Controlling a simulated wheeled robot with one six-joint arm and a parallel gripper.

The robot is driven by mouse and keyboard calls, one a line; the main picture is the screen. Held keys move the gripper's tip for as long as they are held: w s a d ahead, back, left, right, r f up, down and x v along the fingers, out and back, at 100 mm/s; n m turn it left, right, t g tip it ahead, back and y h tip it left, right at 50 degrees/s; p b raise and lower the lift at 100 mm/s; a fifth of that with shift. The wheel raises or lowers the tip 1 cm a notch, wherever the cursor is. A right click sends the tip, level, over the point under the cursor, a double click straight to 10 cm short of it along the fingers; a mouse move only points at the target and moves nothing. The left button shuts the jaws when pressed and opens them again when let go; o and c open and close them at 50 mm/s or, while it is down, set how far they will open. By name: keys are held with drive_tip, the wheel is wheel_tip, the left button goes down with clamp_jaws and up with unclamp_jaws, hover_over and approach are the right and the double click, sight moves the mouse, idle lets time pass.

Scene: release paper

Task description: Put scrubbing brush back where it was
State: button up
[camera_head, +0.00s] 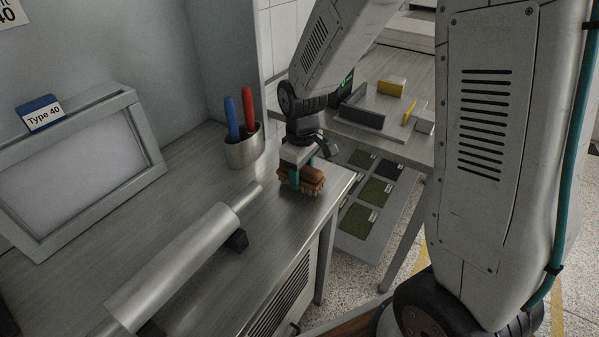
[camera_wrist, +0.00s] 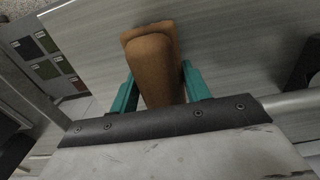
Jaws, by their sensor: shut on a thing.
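The scrubbing brush (camera_head: 313,178) has a brown wooden body and pale bristles facing down. It is at the right end of the metal bench (camera_head: 190,205), near the bench edge. My gripper (camera_head: 304,180) points down with its teal fingers shut on the brush. In the wrist view the brush (camera_wrist: 154,68) sits between the two teal fingers (camera_wrist: 157,92), one on each side. The bristles are at or just above the bench top; I cannot tell whether they touch it.
A metal cup (camera_head: 244,148) with a blue and a red pen stands left of the brush. A metal roller (camera_head: 175,265) lies at the front. Green sample squares (camera_head: 358,220) lie beyond the bench edge.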

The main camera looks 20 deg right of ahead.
drive_tip(key=shift+w+f, duration=0.1)
drive_tip(key=shift+f, duration=0.4)
drive_tip(key=shift+f, duration=0.15)
drive_tip(key=o, duration=0.9)
drive_tip(key=shift+o, duration=0.2)
wheel_tip(320, 180, up, 12)
drive_tip(key=shift+r, duration=0.2)
drive_tip(key=s+d+r+m, duration=0.1)
drive_tip(key=s+r+m, duration=0.2)
drive_tip(key=s, duration=0.9)
drive_tip(key=s+d+r+m+t, duration=0.1)
drive_tip(key=s+r, duration=0.4)
drive_tip(key=s, duration=0.7)
drive_tip(key=d+m, duration=0.1)
drive_tip(key=m, duration=0.1)
drive_tip(key=shift+r+m, duration=0.35)
drive_tip(key=shift+m, duration=0.05)
